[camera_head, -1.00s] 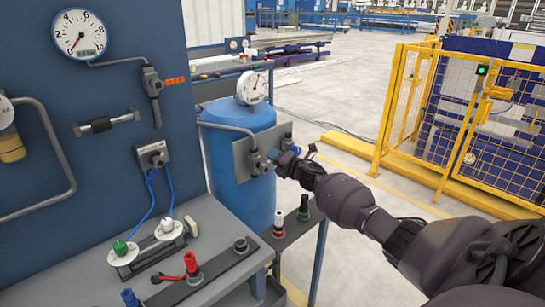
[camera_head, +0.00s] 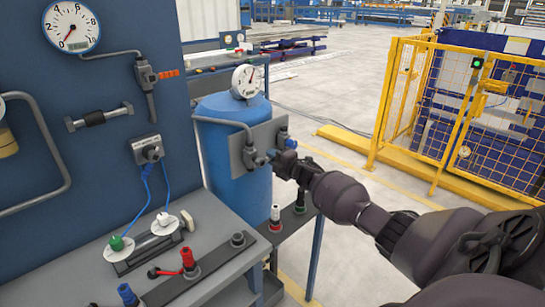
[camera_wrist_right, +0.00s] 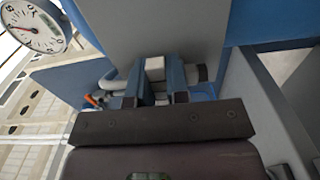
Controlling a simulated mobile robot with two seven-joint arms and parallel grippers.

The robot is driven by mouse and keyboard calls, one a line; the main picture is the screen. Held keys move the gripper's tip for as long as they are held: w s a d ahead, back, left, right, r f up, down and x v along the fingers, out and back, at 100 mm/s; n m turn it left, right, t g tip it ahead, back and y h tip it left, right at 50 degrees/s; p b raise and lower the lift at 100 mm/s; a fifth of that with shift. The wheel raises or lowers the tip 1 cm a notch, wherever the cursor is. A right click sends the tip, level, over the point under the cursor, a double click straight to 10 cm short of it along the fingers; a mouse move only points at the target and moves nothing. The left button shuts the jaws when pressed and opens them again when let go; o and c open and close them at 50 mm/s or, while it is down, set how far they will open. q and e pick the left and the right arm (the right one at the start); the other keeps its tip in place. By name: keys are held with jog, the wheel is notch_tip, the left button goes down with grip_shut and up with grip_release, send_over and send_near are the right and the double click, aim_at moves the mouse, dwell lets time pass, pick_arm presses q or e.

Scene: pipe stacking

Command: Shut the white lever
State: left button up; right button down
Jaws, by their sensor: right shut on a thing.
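The white lever (camera_wrist_right: 155,68) shows as a small pale block between the two fingers of my right gripper (camera_wrist_right: 161,84) in the right wrist view. The gripper is shut on it. In the head view my right gripper (camera_head: 279,158) is at the grey plate (camera_head: 263,137) on the front of the blue tank (camera_head: 240,182). There the gripper and fittings mostly hide the lever, and its angle cannot be made out. My left gripper is not in view.
A blue-handled fitting (camera_head: 288,142) sits close to the right gripper on the plate's right side. A round gauge (camera_head: 246,81) tops the tank. The workbench (camera_head: 205,215) with colored fittings is at left; a yellow fence (camera_head: 400,110) stands at right, beyond open floor.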

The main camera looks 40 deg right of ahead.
jog(key=shift+f, duration=0.1)
jog(key=c, duration=1.1)
grip_release()
jog(key=shift+s, duration=0.1)
jog(key=s, duration=1)
jog(key=shift+s+d+p, duration=0.35)
jog(key=shift+d+p, duration=0.05)
jog(key=shift+p, duration=0.05)
